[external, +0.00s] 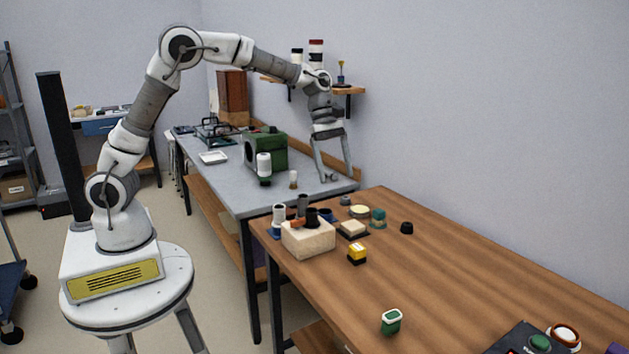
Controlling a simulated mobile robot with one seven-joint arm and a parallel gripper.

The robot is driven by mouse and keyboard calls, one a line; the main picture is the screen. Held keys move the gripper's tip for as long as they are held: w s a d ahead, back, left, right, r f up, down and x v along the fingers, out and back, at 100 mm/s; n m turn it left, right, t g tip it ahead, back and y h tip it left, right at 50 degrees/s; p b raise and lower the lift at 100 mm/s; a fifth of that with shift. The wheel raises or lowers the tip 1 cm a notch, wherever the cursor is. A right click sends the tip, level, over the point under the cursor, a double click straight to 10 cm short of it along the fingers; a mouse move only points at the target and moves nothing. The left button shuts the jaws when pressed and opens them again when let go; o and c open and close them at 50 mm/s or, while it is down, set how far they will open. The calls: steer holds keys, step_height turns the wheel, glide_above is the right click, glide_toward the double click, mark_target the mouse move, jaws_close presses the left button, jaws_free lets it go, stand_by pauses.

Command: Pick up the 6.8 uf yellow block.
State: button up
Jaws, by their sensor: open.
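A small yellow block (357,252) with a dark lower part sits on the wooden table, just right of a pale beige box. Its marking is too small to read, so I cannot confirm it says 6.8 uf. It is the only bright yellow block I can make out on this table. My gripper (338,178) is open, with its fingers pointing down over the right part of the grey bench. It appears empty, and it is above and behind the yellow block, well apart from it.
The beige box (308,240) holds dark cylinders. Close by are a cream block (352,229), a teal piece (378,217) and a black piece (407,228). A green machine (266,150) is on the grey bench. The table's middle right is clear.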

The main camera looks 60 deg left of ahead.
steer(key=n, duration=0.1)
glide_toward(356, 246)
steer(key=shift+g, duration=0.3)
steer(key=b+x, duration=0.2)
steer(key=x, duration=0.1)
steer(key=b+x, duration=0.1)
steer(key=x, duration=0.1)
steer(key=shift+w+d+f+b, duration=0.15)
steer(key=shift+w+f+b, duration=0.05)
steer(key=shift+w+b, duration=0.1)
steer(key=shift+b+x, duration=0.9)
steer(key=shift+x, duration=2)
jaws_close()
